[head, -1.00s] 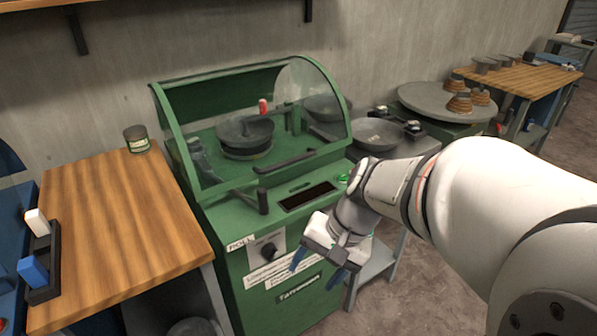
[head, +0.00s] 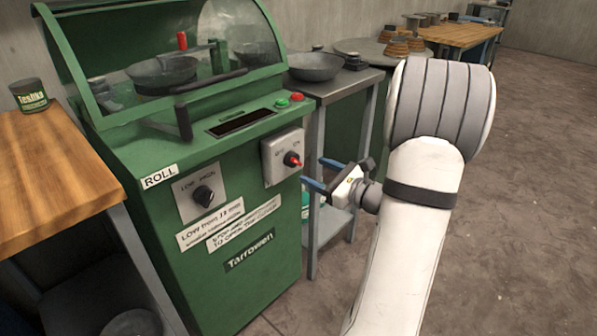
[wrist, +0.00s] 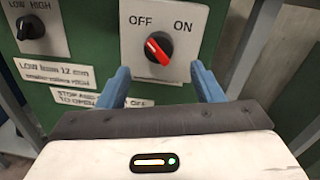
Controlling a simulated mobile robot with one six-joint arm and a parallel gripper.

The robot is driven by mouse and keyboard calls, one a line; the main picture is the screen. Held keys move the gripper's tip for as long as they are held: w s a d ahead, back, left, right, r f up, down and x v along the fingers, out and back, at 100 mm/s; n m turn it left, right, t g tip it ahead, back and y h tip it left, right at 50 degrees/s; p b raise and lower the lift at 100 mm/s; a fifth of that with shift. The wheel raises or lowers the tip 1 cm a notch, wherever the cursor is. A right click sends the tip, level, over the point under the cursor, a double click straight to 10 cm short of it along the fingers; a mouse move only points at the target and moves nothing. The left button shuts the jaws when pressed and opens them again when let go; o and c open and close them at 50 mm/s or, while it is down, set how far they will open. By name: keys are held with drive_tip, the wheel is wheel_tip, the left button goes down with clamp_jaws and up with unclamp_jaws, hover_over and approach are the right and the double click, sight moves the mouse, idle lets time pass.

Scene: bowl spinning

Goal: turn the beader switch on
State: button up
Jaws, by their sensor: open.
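The switch (head: 291,159) on the green machine is a black knob with a red bar on a pale plate. In the wrist view the switch (wrist: 159,48) sits under the words OFF and ON, its bar slanting from upper left, towards OFF, to lower right. My gripper (head: 312,171) is open and empty, just right of the plate in the head view, blue fingers pointing at it. In the wrist view my gripper (wrist: 160,68) has its fingertips either side of and below the knob, which stays fully visible. I see no contact.
A LOW/HIGH knob (head: 203,196) is left of the switch. Green and red buttons (head: 289,100) sit on the ledge above. A grey stand (head: 345,95) with a bowl (head: 315,66) is beside the machine. Floor (head: 520,200) at right is open.

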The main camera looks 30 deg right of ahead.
sight(298, 164)
drive_tip(key=b+x, duration=0.1)
drive_tip(key=x, duration=0.5)
drive_tip(key=shift+c, duration=0.3)
drive_tip(key=c, duration=0.9)
drive_tip(key=shift+a, duration=0.25)
drive_tip(key=shift+c, duration=0.2)
drive_tip(key=shift+d, duration=0.1)
